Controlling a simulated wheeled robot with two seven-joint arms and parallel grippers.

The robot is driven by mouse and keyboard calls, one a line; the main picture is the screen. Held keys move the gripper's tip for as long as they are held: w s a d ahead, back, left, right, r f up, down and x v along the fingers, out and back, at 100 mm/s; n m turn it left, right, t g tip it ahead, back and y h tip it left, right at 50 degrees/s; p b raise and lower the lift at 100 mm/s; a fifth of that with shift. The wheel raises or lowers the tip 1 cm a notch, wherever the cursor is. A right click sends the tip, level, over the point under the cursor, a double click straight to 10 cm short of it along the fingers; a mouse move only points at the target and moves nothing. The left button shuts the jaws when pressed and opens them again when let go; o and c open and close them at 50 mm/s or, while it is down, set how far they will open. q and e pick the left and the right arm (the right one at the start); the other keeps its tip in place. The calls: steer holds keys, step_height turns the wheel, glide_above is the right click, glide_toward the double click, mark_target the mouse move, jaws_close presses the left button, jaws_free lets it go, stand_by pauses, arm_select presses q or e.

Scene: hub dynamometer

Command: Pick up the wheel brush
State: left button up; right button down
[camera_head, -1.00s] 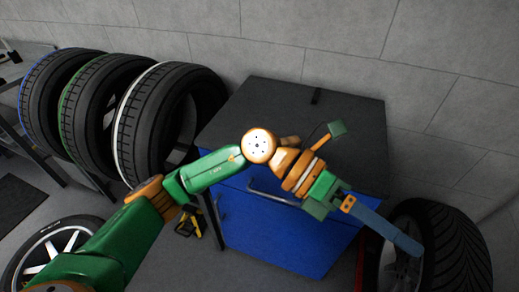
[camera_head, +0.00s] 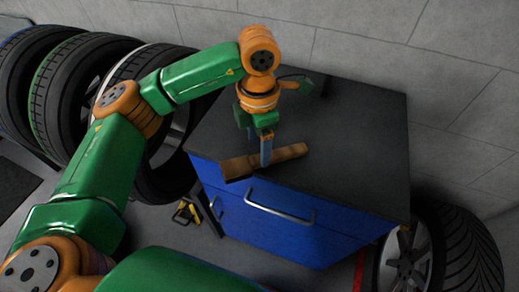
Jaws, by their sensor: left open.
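The wheel brush (camera_head: 240,166) is brown and wooden. It lies on the dark top of the blue cabinet, near the front edge, with its narrower handle toward the right. My left gripper (camera_head: 266,151) points down at the middle of the brush from above. Its jaws are open, and a blue-grey finger hides a small part of the brush. I cannot tell whether the finger touches it. My right gripper is not in view.
The cabinet top (camera_head: 360,140) is clear to the right of the brush. Several tyres (camera_head: 70,100) stand in a row at the left. A wheel (camera_head: 440,255) stands by the cabinet's right side. A grey wall rises behind.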

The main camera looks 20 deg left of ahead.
mark_target(258, 158)
arm_select(q)
steer(key=f, duration=0.1)
steer(key=f+p, duration=0.1)
steer(key=f, duration=0.2)
steer(key=shift+s, duration=0.35)
steer(key=shift+w+a+f, duration=0.1)
steer(key=shift+w+f, duration=0.2)
steer(key=shift+w, duration=0.05)
steer(key=shift+s+r, duration=0.15)
steer(key=shift+s, duration=0.05)
steer(key=c, duration=0.9)
jaws_close()
steer(key=shift+w, duration=0.1)
